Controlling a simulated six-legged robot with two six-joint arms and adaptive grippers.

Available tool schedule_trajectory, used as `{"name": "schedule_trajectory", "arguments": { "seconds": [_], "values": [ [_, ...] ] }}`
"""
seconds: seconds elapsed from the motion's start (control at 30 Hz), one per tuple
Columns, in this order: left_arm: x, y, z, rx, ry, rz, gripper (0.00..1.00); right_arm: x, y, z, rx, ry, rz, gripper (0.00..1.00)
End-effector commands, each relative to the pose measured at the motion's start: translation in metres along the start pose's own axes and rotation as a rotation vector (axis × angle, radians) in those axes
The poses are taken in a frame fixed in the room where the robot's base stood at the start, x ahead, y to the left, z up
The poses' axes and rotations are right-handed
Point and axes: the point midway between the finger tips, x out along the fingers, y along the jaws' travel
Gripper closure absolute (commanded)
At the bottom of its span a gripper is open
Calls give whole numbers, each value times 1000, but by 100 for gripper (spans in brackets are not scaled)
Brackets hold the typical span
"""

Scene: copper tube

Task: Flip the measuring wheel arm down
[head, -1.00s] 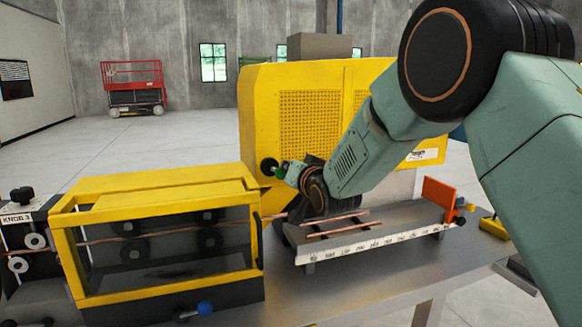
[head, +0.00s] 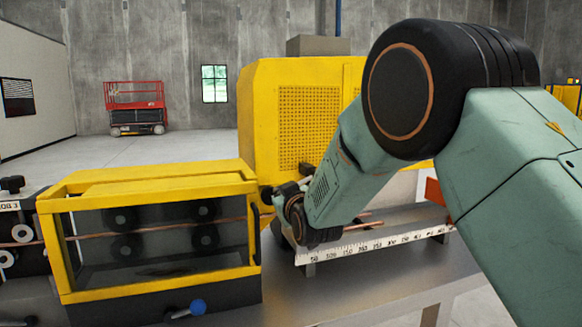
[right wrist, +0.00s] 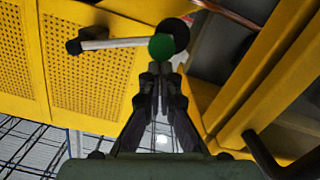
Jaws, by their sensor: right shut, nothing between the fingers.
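The measuring wheel arm shows in the right wrist view as a pale metal bar (right wrist: 112,44) with a green ball knob (right wrist: 162,47) near its right end and a black round part at each end. It lies roughly level across the picture, in front of the yellow machine. My right gripper (right wrist: 161,70) is shut and empty, its fingertips just below the green knob in the picture. I cannot tell whether they touch it. In the head view my right wrist covers the gripper and most of the measuring wheel arm. My left gripper is not in view.
The yellow machine cabinet (head: 308,125) stands behind my right wrist. At left is a yellow-framed guard box (head: 150,187) with rollers and a copper tube (head: 165,229) through it. A scaled ruler table (head: 375,243) stands at right.

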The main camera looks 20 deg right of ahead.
Motion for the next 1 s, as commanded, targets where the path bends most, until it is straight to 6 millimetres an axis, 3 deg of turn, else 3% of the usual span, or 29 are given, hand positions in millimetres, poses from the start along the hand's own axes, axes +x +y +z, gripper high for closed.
{"name": "schedule_trajectory", "arguments": {
  "seconds": [0.3, 1.0],
  "values": [
    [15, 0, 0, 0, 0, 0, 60, 2, -2, 19, -78, -1, 8, 100],
    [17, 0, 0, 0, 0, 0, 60, 2, -2, 25, -75, -6, 6, 100]
  ]
}}
